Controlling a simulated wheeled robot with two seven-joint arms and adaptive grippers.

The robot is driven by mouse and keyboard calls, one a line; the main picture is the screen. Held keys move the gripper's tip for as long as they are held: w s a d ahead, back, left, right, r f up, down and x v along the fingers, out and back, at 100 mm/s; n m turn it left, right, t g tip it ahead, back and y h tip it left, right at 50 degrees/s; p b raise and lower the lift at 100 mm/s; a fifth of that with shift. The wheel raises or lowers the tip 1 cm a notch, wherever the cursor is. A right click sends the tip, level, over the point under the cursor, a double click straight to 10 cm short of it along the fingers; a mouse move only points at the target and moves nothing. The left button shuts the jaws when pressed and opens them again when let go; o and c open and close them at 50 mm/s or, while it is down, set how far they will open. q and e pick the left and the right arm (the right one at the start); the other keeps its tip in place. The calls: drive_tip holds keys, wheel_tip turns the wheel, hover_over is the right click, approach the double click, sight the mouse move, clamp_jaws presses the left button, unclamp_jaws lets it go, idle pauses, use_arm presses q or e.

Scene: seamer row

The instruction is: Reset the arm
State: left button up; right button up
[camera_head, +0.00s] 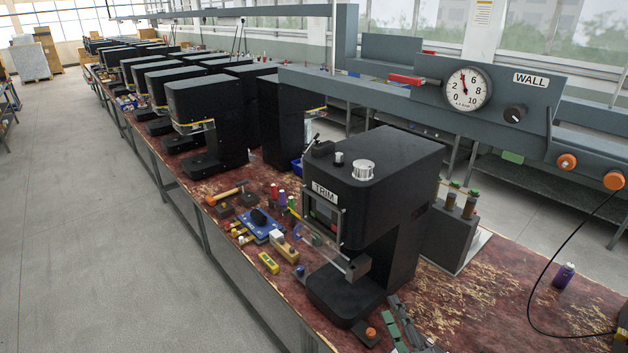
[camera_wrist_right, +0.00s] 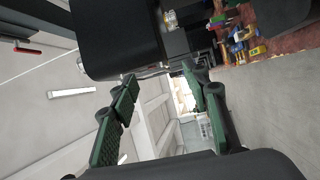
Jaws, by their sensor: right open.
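My right gripper (camera_head: 398,322) shows at the bottom of the head view, just right of the base of the black TRIM machine (camera_head: 400,165). Its green-padded fingers also show in the right wrist view (camera_wrist_right: 164,108), spread apart with nothing between them. In the head view the machine has a clear guard (camera_head: 322,248) at its front and a silver knob (camera_head: 363,170) on top. An orange button on a small dark box (camera_head: 368,333) is close to the fingers. I cannot tell whether they touch. My left gripper is not in view.
A grey beam with a WALL dial (camera_head: 467,88) and orange knobs spans the right. Tools, a blue tray (camera_head: 262,226) and a yellow level (camera_head: 269,263) lie on the worn red bench (camera_head: 480,320). A purple bottle (camera_head: 564,275) stands right. The left floor is clear.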

drive_tip(key=s+d+f+m+g+h, duration=0.35)
drive_tip(key=d+f+m, duration=0.3)
drive_tip(key=f, duration=0.35)
drive_tip(key=s+d+f+m+g+h, duration=0.3)
drive_tip(key=s+d+f+m, duration=0.3)
drive_tip(key=f, duration=0.3)
drive_tip(key=s+d+f+m+g, duration=0.2)
drive_tip(key=s+f+m+g, duration=0.2)
drive_tip(key=s+f, duration=0.45)
drive_tip(key=s+d+f+m+g, duration=0.1)
drive_tip(key=s+f+m+g, duration=0.4)
drive_tip(key=s, duration=0.7)
wheel_tip(320, 180, down, 28)
drive_tip(key=s+a+f+n+y, duration=0.1)
drive_tip(key=s+n+y, duration=0.1)
drive_tip(key=s+f+g, duration=0.2)
drive_tip(key=s+f, duration=1.7)
drive_tip(key=s, duration=0.1)
drive_tip(key=shift+n, duration=0.35)
